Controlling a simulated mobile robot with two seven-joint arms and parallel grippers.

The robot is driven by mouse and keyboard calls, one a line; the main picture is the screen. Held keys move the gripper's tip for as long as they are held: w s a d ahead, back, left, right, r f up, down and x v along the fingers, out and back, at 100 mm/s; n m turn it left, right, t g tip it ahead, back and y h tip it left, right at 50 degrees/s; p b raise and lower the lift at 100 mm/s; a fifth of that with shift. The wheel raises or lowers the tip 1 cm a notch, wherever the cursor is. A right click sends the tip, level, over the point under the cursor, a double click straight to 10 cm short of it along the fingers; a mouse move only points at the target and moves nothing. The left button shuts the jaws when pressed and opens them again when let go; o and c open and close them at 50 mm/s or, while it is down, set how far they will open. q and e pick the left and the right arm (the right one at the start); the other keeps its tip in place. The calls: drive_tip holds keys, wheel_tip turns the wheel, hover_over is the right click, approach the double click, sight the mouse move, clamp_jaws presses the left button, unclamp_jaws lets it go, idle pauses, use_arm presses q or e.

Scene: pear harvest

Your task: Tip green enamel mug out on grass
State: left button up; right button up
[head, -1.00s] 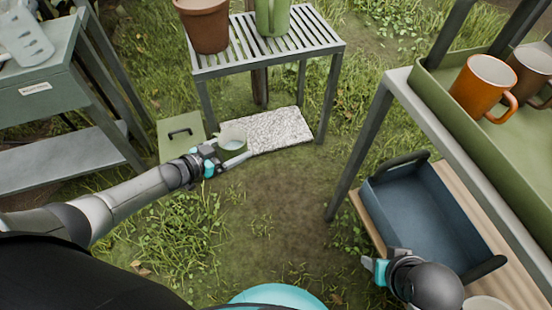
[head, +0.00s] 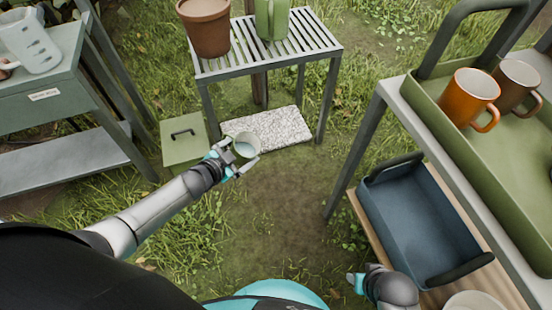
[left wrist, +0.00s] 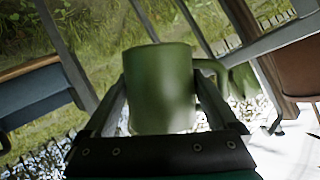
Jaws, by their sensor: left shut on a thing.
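The green enamel mug (head: 243,159) is held off the ground at the end of my left arm. Its mouth faces up towards the head camera and shows a pale inside; I cannot tell whether that is liquid. My left gripper (head: 240,163) is shut on the mug's body. In the left wrist view the mug (left wrist: 160,85) sits between both fingers, with its handle to the right.
A speckled stone slab (head: 275,128) lies just behind the mug, under a slatted table (head: 310,45) with a terracotta pot (head: 207,28) and green jug (head: 272,18). A green box (head: 183,150) stands left. A shelf with a blue crate (head: 420,225) and orange mug (head: 470,97) flanks the right.

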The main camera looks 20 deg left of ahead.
sight(255, 136)
use_arm(q)
drive_tip(key=shift+d+r+m+y, duration=0.3)
drive_tip(key=shift+d, duration=0.15)
drive_tip(key=shift+s+d+r+m+y, duration=0.1)
drive_tip(key=shift+d+r+m+y, duration=0.3)
drive_tip(key=shift+d+m, duration=0.1)
use_arm(e)
drive_tip(key=shift+s+f, duration=0.2)
drive_tip(key=shift+f, duration=0.1)
use_arm(q)
drive_tip(key=shift+d+r+m+y, duration=0.15)
drive_tip(key=shift+r+m+y, duration=0.15)
drive_tip(key=shift+y, duration=0.1)
use_arm(e)
drive_tip(key=shift+w+a+r, duration=0.1)
drive_tip(key=shift+r, duration=0.05)
use_arm(q)
drive_tip(key=shift+d+r+m+t+y, duration=0.15)
drive_tip(key=shift+r+m+t+y, duration=0.25)
drive_tip(key=shift+r+m+y, duration=0.6)
use_arm(e)
drive_tip(key=shift+r, duration=0.1)
idle(0.6)
use_arm(q)
drive_tip(key=shift+s+r+m, duration=0.1)
drive_tip(key=shift+m, duration=0.3)
idle(0.3)
